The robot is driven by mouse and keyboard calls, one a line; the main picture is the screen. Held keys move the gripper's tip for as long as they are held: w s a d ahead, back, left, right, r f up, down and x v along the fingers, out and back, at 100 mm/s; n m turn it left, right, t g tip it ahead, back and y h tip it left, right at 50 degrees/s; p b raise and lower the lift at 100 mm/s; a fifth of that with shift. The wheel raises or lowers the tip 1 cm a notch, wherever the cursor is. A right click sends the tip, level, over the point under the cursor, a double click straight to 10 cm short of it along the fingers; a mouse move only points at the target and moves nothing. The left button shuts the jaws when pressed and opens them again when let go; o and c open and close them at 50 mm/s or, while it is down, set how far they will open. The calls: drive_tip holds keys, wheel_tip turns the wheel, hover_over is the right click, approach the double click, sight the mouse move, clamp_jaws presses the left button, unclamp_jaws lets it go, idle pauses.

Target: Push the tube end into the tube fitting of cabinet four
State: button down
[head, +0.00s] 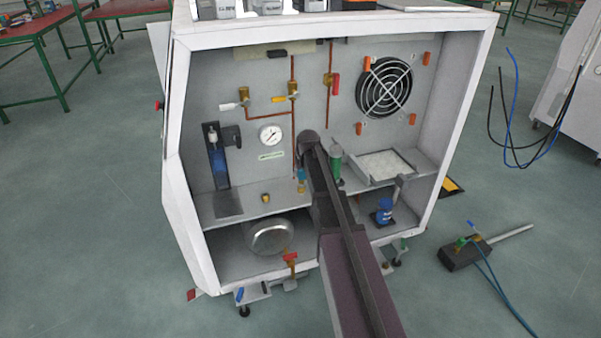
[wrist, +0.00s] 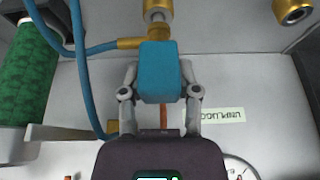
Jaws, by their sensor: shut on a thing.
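My gripper (wrist: 158,84) is shut on a blue block, the body of the tube end (wrist: 158,62), with one finger on each side. A brass piece sits at the far side of the block, and a blue tube (wrist: 98,50) joins it from the left. A brass tube fitting (wrist: 157,8) with a pale stem is straight ahead of the block, at the top edge. The brass parts look lined up and very close; I cannot tell whether they are joined. In the head view, my arm hides most of the gripper; a bit of blue (head: 300,173) shows beside it.
A green cylinder (wrist: 28,75) stands close on the left in the wrist view. Another brass fitting (wrist: 293,11) is at upper right. The white cabinet (head: 182,200) holds a shelf, a gauge (head: 270,135), a fan (head: 384,88) and a metal tank (head: 268,236) below.

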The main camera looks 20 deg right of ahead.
drive_tip(key=shift+f+b, duration=0.7)
drive_tip(key=shift+f, duration=0.05)
drive_tip(key=shift+c, duration=1.3)
unclamp_jaws()
drive_tip(key=shift+r, duration=0.15)
wheel_tip(320, 180, up, 7)
drive_tip(key=p, duration=0.7)
drive_tip(key=a+p, duration=0.1)
drive_tip(key=a, duration=1.3)
drive_tip(key=shift+r, duration=0.35)
